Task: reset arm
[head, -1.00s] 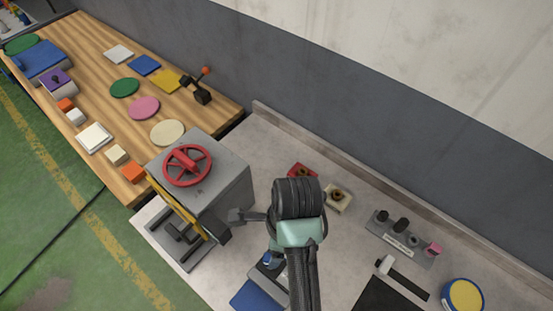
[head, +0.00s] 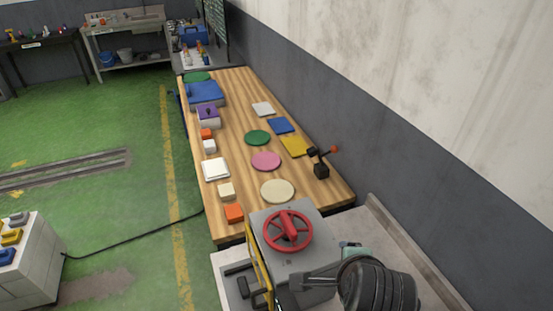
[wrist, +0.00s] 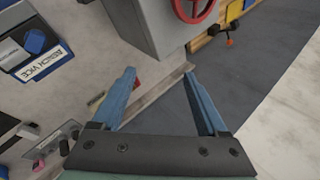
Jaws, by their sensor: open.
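My gripper (wrist: 160,100) shows in the wrist view with its two blue fingers spread apart and nothing between them. It is above the grey bench top near the wall. In the head view my dark arm covers the lower right, and the fingertips cannot be made out there. A grey machine box with a red handwheel (head: 288,231) stands at the bench end, close to my arm. The same grey box (wrist: 163,28) shows at the top of the wrist view, beyond the fingers.
A wooden table (head: 236,165) with coloured discs and blocks lies beyond the box. A black lever with an orange knob (head: 321,165) stands at its right edge. A bench vise base (wrist: 38,45) is at the left in the wrist view. Green floor (head: 110,130) is open at left.

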